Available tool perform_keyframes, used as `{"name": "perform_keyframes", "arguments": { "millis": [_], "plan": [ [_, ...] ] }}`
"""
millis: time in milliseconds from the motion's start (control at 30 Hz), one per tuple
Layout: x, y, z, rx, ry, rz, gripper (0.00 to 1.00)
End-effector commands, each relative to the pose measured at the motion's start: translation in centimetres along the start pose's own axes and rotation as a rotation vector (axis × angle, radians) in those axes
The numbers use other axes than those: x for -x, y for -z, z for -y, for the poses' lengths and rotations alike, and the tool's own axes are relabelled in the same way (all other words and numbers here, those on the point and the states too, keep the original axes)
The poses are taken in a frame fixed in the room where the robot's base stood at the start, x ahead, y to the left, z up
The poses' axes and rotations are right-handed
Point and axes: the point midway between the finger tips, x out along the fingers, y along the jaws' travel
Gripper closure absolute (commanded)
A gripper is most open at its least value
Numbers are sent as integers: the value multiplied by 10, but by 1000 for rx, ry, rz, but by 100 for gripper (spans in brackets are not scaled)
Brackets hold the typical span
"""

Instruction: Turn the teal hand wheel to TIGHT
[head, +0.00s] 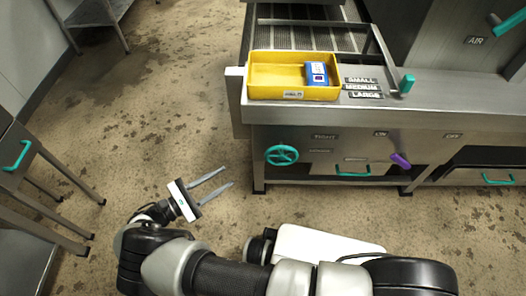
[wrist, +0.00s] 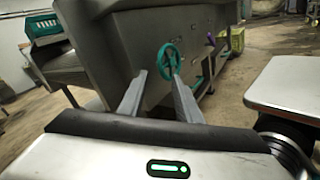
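The teal hand wheel (head: 282,155) is on the front panel of the steel machine, below its ledge, under a label that seems to read TIGHT (head: 325,137). It also shows in the wrist view (wrist: 168,60), ahead of and between the fingertips. My gripper (head: 228,176) is open and empty, over the floor to the left of and below the wheel in the head view. Its two grey fingers are apart and point toward the machine. They do not appear to touch the wheel.
A yellow tray (head: 265,76) holding a blue box (head: 316,74) sits on the ledge. A purple lever (head: 400,160) and a teal drawer handle (head: 353,173) are right of the wheel. A steel cabinet with a teal handle (head: 17,155) stands left. Floor between is clear.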

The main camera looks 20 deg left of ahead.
Motion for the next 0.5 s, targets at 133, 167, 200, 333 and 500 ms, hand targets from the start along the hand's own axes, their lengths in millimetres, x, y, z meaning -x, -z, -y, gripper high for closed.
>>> {"name": "perform_keyframes", "arguments": {
  "millis": [133,167,200,333,500],
  "plan": [
    [-24,-3,0,1,6,4,69],
    [-31,-3,0,1,6,4,69],
    [-39,-3,0,1,6,4,69],
    [-68,-2,0,1,7,3,69],
    [-106,-2,1,0,8,3,69]
  ]
}}
